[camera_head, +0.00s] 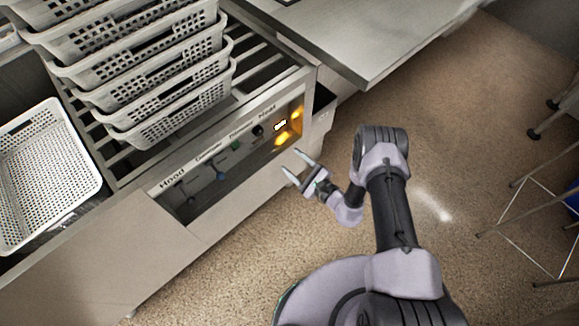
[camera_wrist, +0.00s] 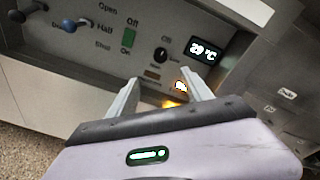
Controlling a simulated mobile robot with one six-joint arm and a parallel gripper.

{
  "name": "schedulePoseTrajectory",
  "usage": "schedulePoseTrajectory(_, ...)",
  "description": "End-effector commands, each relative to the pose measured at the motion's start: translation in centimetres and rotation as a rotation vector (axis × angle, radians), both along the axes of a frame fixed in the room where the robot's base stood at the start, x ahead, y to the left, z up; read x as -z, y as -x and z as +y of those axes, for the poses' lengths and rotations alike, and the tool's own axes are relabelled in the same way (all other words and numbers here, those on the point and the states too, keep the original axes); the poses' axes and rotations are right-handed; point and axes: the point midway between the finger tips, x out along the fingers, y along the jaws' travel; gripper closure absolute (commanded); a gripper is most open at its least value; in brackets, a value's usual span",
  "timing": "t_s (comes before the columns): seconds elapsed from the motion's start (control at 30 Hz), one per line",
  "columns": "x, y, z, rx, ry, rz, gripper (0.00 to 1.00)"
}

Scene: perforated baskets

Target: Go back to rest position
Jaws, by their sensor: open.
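My gripper (camera_head: 298,167) is open and empty in front of the machine's control panel (camera_head: 229,148). In the wrist view, its two fingers (camera_wrist: 163,92) stand apart with the panel behind them. An orange glow lies on the panel near the fingertips. I cannot tell whether the fingers touch the panel.
Stacked perforated baskets (camera_head: 170,125) stand on the slatted top. Another white basket (camera_head: 45,170) sits at left. A steel table (camera_head: 375,40) is at the back. Stool or rack legs (camera_head: 515,210) stand at right. The speckled floor between is clear.

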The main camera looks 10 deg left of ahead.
Motion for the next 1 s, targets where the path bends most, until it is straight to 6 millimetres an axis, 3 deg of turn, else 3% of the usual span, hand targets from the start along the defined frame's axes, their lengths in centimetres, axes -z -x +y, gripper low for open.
schedulePoseTrajectory(0.37,0.0,0.0,0.0,-0.001,0.000,0.000,0.42)
schedulePoseTrajectory(0.47,-1.9,-0.7,0.6,-0.038,-0.008,-0.011,0.42)
schedulePoseTrajectory(0.57,-9.1,-2.2,2.5,-0.180,-0.020,-0.048,0.42)
schedulePoseTrajectory(0.6,-13.2,-2.3,3.4,-0.269,-0.013,-0.066,0.42)
schedulePoseTrajectory(0.67,-19.6,-1.3,4.4,-0.415,0.024,-0.091,0.42)
schedulePoseTrajectory(0.7,-23.5,-0.1,4.6,-0.505,0.066,-0.107,0.42)
schedulePoseTrajectory(0.8,-31.6,4.2,3.9,-0.701,0.226,-0.143,0.42)
schedulePoseTrajectory(0.9,-37.2,9.4,1.4,-0.831,0.453,-0.180,0.42)
schedulePoseTrajectory(1.0,-40.7,14.5,-2.4,-0.886,0.728,-0.218,0.42)
